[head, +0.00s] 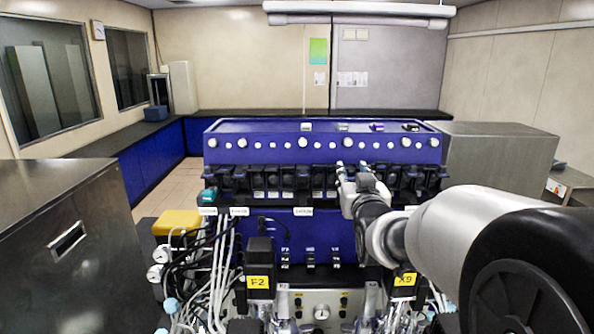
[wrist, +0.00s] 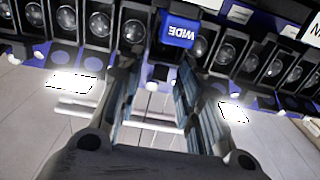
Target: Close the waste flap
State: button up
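I cannot surely tell which part is the waste flap; no part in view is readably marked as waste. My gripper (head: 353,172) is in front of the dark row of units on the blue bioreactor console (head: 262,222) in the head view. In the wrist view my gripper (wrist: 158,68) has its two fingers apart, with nothing seen between them. The row of dark units with round lenses (wrist: 100,25) runs to both sides.
A steel cabinet (head: 60,200) with a recessed handle stands close at left. Another steel box (head: 495,150) stands at right, with a labelled lower unit (head: 568,187) beside it. Tubes and cables (head: 210,270) crowd the console's front left. Open floor (head: 178,178) shows at left.

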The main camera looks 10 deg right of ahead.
jog(key=shift+c, duration=0.3)
jog(key=c, duration=0.7)
jog(key=shift+o, duration=0.2)
jog(key=f+b, duration=0.1)
jog(key=b, duration=0.3)
jog(key=shift+t+b, duration=0.35)
jog(key=shift+t, duration=0.05)
jog(key=shift+b, duration=0.7)
jog(key=t+b, duration=0.1)
jog(key=b, duration=0.3)
jog(key=shift+f, duration=0.2)
jog(key=t+b, duration=0.1)
jog(key=b, duration=0.2)
jog(key=shift+w+r+h, duration=0.1)
jog(key=shift+r+h, duration=0.05)
jog(key=shift+h, duration=0.15)
jog(key=shift+r, duration=0.1)
jog(key=o, duration=0.7)
